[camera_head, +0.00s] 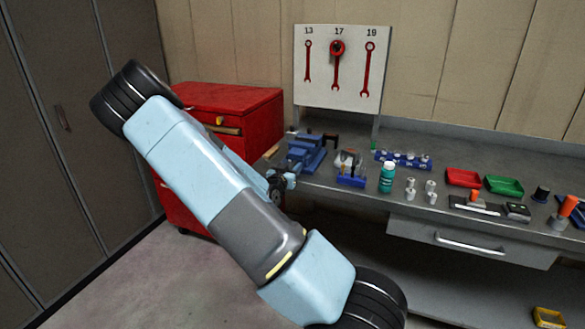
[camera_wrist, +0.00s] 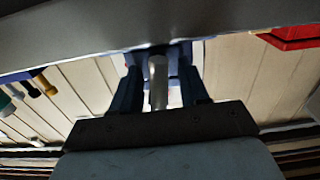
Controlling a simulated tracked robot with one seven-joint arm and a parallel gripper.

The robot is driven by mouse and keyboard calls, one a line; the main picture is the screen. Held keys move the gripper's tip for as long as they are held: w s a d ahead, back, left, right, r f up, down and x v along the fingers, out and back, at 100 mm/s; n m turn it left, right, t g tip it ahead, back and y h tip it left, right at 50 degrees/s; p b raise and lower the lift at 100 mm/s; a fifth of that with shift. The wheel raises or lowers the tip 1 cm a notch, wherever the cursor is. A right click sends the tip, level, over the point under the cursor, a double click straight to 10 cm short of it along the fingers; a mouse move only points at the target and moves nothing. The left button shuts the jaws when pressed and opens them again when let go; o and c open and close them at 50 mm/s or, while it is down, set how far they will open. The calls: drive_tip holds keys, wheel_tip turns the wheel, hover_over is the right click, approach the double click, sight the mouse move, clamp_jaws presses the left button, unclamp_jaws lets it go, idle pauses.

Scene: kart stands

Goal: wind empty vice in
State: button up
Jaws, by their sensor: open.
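The blue vice (camera_head: 306,150) stands on the bench near its left end, under the wrench board. Its jaws look empty, though it is small in the head view. My gripper (camera_head: 282,184) is just in front of the bench edge, below and left of the vice, partly hidden by my arm. In the wrist view my gripper (camera_wrist: 160,85) is open, its two dark blue fingers on either side of a grey metal rod (camera_wrist: 158,82). The rod looks like part of the vice's screw or handle; whether the fingers touch it I cannot tell.
A red tool cabinet (camera_head: 262,112) stands left of the bench. Right of the vice are a blue bin (camera_head: 351,181), a green bottle (camera_head: 387,178), metal parts, a red tray (camera_head: 463,178) and a green tray (camera_head: 505,187). A wrench board (camera_head: 320,75) stands behind.

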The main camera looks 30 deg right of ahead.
drive_tip(key=shift+c, duration=0.3)
clamp_jaws()
drive_tip(key=shift+d, duration=0.15)
drive_tip(key=shift+a+n, duration=0.2)
drive_tip(key=shift+n, duration=0.2)
drive_tip(key=n, duration=0.4)
drive_tip(key=shift+a+f+n, duration=0.1)
drive_tip(key=shift+n, duration=0.3)
drive_tip(key=n, duration=0.4)
drive_tip(key=shift+n, duration=2.3)
